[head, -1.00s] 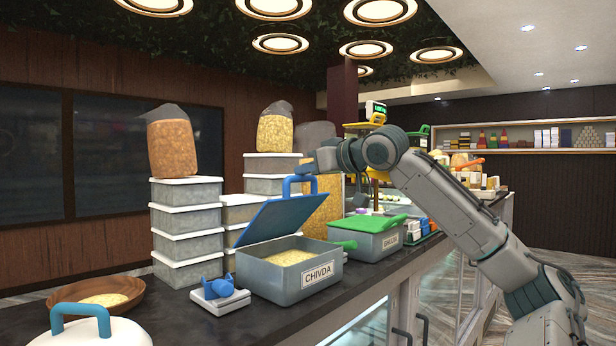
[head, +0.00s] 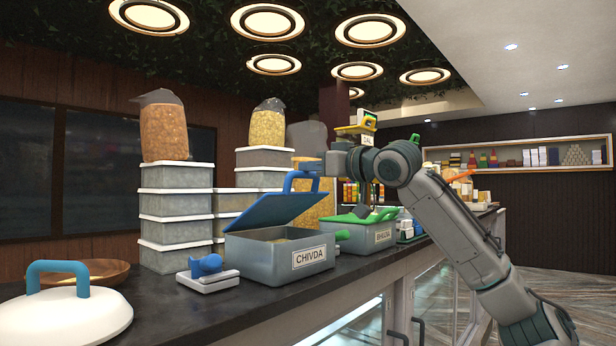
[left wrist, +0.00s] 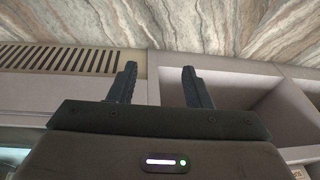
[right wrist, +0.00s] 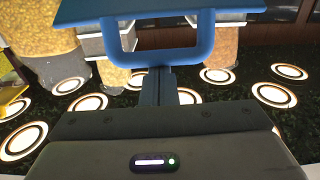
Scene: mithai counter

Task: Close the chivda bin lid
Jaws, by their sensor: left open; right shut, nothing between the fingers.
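The grey chivda bin (head: 283,258) stands on the dark counter, labelled CHIVDA, with some food visible inside. Its blue lid (head: 272,212) is tilted up, hinged part-open, with a blue loop handle on top. My right gripper (head: 318,168) is at the handle, shut with nothing between the fingers. In the right wrist view its fingertips (right wrist: 158,76) meet the crossbar of the blue handle (right wrist: 160,56); whether they touch it I cannot tell. My left gripper (left wrist: 160,84) is open and empty, away from the bin, above the floor and a pale cabinet.
A green-lidded bhujia bin (head: 368,236) stands right of the chivda bin. Stacked white-lidded tubs (head: 176,205) stand behind. A white lid with a blue handle (head: 65,312) lies at the near left.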

